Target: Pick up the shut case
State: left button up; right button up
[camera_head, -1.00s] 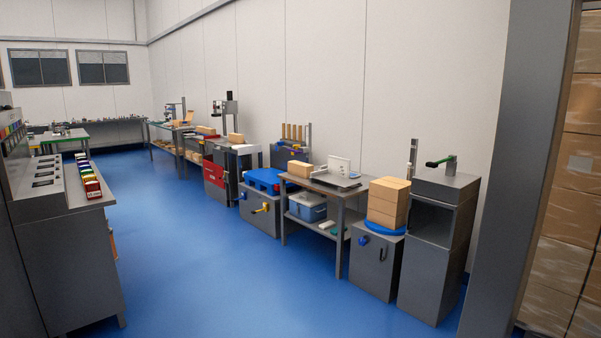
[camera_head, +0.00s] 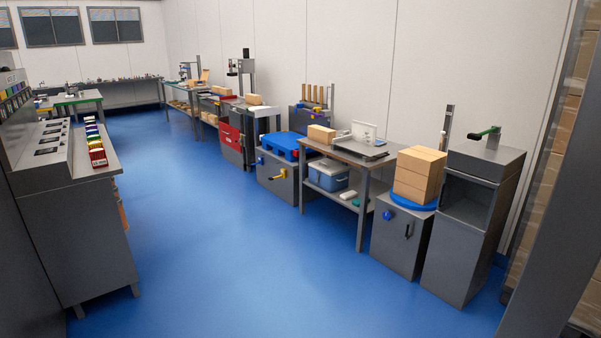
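I cannot tell for sure which thing is the shut case. A blue box with a pale lid (camera_head: 328,175) sits on the lower shelf of the grey table in the right middle, and its lid looks closed. A white box-like thing (camera_head: 364,131) stands on the same table's top, too small to make out. Neither of my grippers is in view.
The grey table (camera_head: 364,177) stands along the right wall. Stacked cartons (camera_head: 418,174) sit on a blue disc on a grey cabinet (camera_head: 399,242). A grey console (camera_head: 75,222) stands at the left. The blue floor (camera_head: 225,235) between is clear.

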aim_at(323, 135)
jog(key=i, duration=5)
